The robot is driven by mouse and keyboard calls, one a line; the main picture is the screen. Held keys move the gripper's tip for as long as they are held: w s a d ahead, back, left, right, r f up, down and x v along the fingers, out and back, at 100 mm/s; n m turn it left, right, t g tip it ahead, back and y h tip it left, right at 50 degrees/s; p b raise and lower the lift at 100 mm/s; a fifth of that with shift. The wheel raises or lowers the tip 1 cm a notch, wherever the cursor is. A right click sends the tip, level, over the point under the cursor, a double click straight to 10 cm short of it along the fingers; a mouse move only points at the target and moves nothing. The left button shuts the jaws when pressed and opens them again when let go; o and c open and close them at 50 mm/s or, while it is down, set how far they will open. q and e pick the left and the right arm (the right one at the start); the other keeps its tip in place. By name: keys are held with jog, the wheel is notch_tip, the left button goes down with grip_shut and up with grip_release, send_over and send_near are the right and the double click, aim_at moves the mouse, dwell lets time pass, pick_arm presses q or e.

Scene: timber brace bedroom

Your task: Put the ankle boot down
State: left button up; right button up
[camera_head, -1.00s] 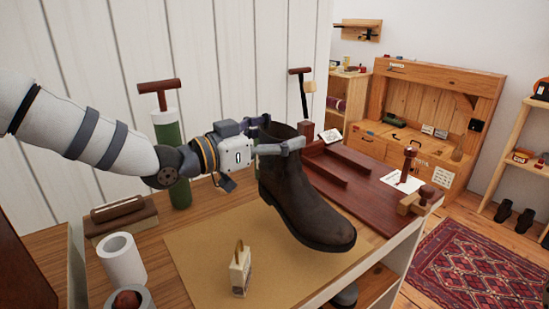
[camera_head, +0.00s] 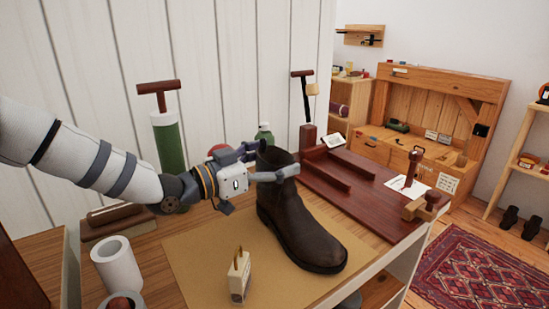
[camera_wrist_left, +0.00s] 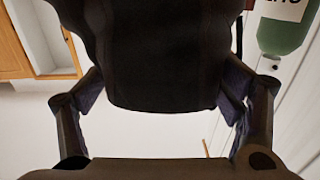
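The dark brown ankle boot (camera_head: 300,225) is upright over the tan mat (camera_head: 205,255) on the wooden bench, toe toward the lower right. Its sole is at or very close to the mat; I cannot tell if it touches. My left gripper (camera_head: 270,163) is shut on the upper shaft, one finger on each side. In the left wrist view the boot's dark shaft (camera_wrist_left: 165,55) fills the space between the finger pads (camera_wrist_left: 163,88). My right gripper is not in view.
A small tagged block (camera_head: 239,278) stands on the mat left of the toe. A white cylinder (camera_head: 118,265) is at the left. A dark red wooden board (camera_head: 350,190) lies just right of the boot. A green bottle (camera_head: 264,134) stands behind. Bare mat lies around the sole.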

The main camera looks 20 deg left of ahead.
pick_arm(q)
jog(key=shift+o, duration=0.7)
jog(key=shift+r, duration=0.25)
jog(key=p+v, duration=0.1)
jog(key=v, duration=0.6)
jog(key=shift+s+a, duration=0.15)
jog(key=shift+s, duration=0.1)
jog(key=shift+f, duration=0.1)
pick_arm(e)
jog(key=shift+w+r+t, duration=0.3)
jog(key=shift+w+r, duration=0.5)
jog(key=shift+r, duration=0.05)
